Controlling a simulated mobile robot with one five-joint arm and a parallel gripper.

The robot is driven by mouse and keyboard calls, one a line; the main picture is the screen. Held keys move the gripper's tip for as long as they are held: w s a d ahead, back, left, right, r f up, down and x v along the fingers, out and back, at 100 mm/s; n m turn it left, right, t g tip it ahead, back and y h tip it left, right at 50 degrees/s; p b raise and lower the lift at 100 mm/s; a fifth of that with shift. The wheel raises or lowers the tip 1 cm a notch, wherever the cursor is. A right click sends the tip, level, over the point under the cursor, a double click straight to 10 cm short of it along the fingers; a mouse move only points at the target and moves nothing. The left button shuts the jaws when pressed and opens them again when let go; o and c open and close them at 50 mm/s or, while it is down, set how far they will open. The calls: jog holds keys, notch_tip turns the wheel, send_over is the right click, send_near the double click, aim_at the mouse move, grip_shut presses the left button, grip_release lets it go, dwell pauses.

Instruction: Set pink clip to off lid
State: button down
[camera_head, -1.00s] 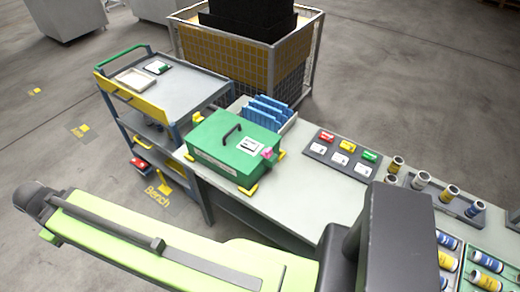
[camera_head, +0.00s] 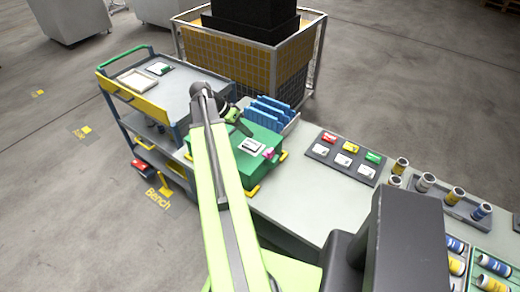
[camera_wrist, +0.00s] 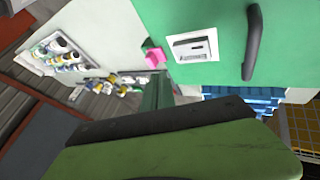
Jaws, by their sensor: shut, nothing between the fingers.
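The pink clip (camera_head: 268,153) sits at the right edge of the green box lid (camera_head: 262,134), near a white label plate (camera_head: 251,145). In the wrist view the pink clip (camera_wrist: 155,57) stands at the lid's edge, beside the label plate (camera_wrist: 193,47) and the dark handle (camera_wrist: 253,42). My gripper (camera_head: 236,118) is over the lid near the handle, left of and apart from the clip, shut and empty. Its fingertips are small and hard to make out in the head view. My arm covers the box's left part.
A grey cart (camera_head: 178,96) stands left of the bench. Blue racks (camera_head: 270,110) are behind the box. A dark panel with coloured cards (camera_head: 345,153) lies to the right, with several cans (camera_head: 456,194) farther right. A mesh crate (camera_head: 300,60) stands behind. Bare bench (camera_head: 300,195) lies in front.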

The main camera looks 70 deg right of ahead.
jog(key=shift+f, duration=0.1)
jog(key=b, duration=0.7)
send_over(262, 154)
jog(key=w, duration=0.1)
jog(key=f, duration=0.7)
jog(key=shift+a, duration=0.25)
jog(key=shift+s+d+f+b, duration=0.2)
jog(key=shift+s+f+b, duration=0.15)
jog(key=shift+f+b, duration=0.15)
jog(key=shift+s, duration=0.1)
jog(key=shift+s+r, duration=0.1)
